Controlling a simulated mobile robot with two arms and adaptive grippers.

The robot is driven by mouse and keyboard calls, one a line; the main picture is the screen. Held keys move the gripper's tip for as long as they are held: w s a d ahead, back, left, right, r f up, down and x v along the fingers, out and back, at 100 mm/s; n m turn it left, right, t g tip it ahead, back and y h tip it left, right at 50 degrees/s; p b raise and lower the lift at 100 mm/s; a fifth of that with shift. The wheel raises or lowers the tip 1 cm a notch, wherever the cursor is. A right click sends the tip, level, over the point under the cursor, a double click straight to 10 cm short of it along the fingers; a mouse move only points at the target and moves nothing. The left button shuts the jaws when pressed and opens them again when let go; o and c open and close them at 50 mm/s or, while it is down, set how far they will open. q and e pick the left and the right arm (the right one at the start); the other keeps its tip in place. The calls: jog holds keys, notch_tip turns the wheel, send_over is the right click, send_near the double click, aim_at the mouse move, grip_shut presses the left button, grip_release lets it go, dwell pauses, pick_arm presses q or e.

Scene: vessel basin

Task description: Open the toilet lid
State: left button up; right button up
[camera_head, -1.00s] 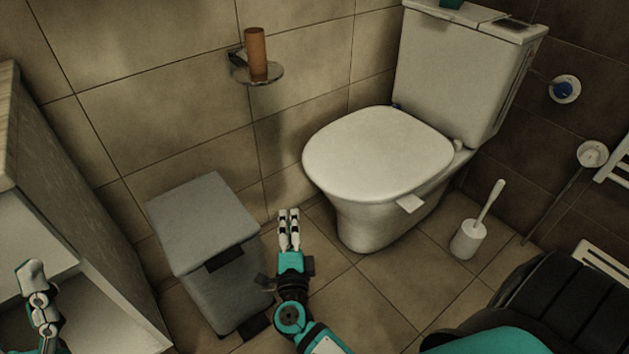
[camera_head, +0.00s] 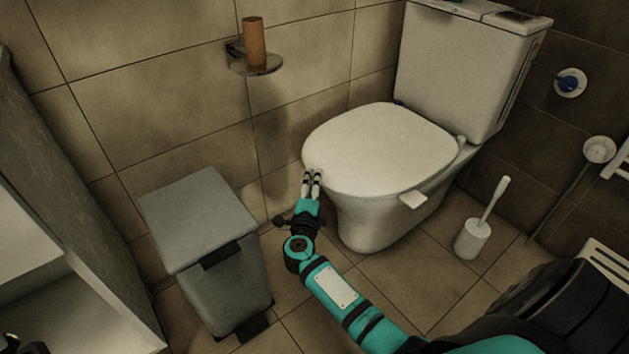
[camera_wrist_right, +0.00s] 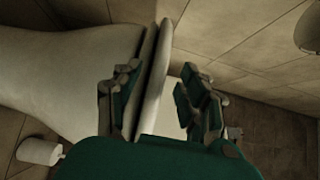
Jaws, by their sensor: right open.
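The white toilet (camera_head: 372,222) stands against the tiled wall, its lid (camera_head: 380,148) lying closed over the bowl. A small pale tab (camera_head: 412,200) sticks out from the right front side. My right gripper (camera_head: 311,176) is at the lid's front left edge. In the right wrist view the lid (camera_wrist_right: 155,75) appears edge-on, reaching between the open fingers of the right gripper (camera_wrist_right: 160,95). One finger is on the bowl side of the lid, the other on its outer side. I cannot tell whether either finger touches it.
A grey pedal bin (camera_head: 200,225) stands left of my right arm. A paper holder (camera_head: 255,62) with a brown roll is on the wall above. A toilet brush (camera_head: 474,235) stands right of the toilet. A cabinet (camera_head: 85,240) fills the left side.

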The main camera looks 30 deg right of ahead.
jog(key=shift+b+x, duration=0.35)
jog(key=shift+x, duration=1.2)
grip_shut()
